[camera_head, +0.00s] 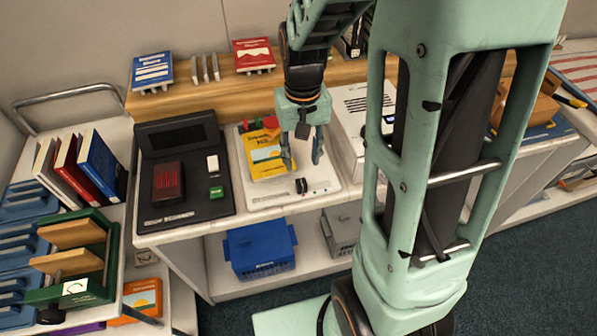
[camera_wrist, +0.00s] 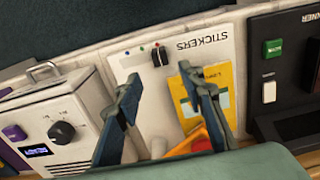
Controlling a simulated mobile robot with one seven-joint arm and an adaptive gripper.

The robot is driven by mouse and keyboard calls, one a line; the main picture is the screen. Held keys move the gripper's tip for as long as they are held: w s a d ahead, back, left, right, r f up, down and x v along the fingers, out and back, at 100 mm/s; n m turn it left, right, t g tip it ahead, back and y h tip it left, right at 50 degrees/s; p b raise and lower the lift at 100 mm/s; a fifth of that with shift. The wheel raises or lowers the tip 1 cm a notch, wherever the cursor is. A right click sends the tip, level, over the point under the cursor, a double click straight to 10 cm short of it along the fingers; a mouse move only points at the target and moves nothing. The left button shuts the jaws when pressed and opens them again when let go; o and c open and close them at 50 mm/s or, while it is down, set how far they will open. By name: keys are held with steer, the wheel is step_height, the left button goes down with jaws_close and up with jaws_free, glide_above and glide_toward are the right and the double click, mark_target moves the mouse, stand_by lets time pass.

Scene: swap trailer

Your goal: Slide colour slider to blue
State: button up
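The colour slider is a small black knob (camera_head: 301,186) near the front edge of the white sticker panel (camera_head: 255,203). In the wrist view the knob (camera_wrist: 160,57) stands by the red dot, at one end of a row of small blue, green and red dots on the panel (camera_wrist: 155,105). The blue dot (camera_wrist: 127,53) is at the other end. My gripper (camera_head: 303,161) is open and empty above the panel, behind the knob in the head view. In the wrist view its fingers (camera_wrist: 159,75) are spread, with the knob beyond the gap between them.
A yellow booklet (camera_head: 268,160) lies on the panel, close to one finger. Red, green and yellow pieces (camera_head: 258,124) are behind it. A black scanner (camera_head: 205,205) stands left, and a white machine with knobs (camera_wrist: 65,120) stands on the other side. A wooden shelf (camera_head: 215,97) runs behind.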

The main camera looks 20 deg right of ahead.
mark_target(302, 182)
step_height(302, 182, down, 10)
steer(key=shift+r, duration=0.25)
jaws_close()
stand_by(0.3)
